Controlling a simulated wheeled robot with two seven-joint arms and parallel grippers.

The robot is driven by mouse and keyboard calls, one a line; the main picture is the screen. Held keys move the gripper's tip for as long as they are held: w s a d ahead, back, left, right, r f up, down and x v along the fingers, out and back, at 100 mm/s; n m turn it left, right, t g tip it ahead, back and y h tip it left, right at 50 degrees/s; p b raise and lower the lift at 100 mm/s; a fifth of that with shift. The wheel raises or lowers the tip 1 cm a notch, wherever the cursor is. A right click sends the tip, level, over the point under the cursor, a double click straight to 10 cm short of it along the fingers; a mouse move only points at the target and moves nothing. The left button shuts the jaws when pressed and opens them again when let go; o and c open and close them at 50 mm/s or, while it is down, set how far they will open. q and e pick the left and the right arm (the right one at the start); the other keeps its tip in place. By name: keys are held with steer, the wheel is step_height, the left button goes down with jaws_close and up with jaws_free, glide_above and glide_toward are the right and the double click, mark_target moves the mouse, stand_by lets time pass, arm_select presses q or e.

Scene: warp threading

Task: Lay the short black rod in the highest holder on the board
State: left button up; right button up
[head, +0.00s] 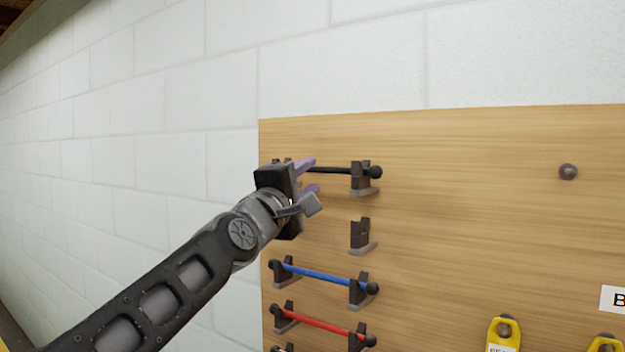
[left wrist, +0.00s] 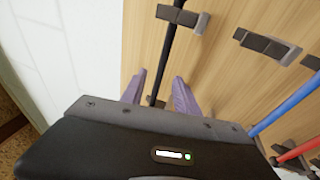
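The short black rod (head: 330,170) lies across the highest holder on the board, its ball end sticking out past the holder's right bracket (head: 360,188). The rod's left end and most of the left bracket are hidden behind my left gripper (head: 308,177). In the left wrist view the rod (left wrist: 164,58) runs through a bracket (left wrist: 188,17) and down between the two purple fingertips (left wrist: 158,92). The fingers stand apart with space on both sides of the rod, so the left gripper is open. My right gripper is in neither view.
Below the top holder is an empty bracket (head: 361,236). A blue rod (head: 318,274) and a red rod (head: 318,320) lie in lower holders. A peg (head: 568,172) sits at the right of the wooden board (head: 470,220). Yellow tags (head: 504,335) hang at the lower right.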

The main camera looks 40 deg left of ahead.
arm_select(q)
steer(key=b+v, duration=0.1)
steer(key=v, duration=0.4)
stand_by(0.5)
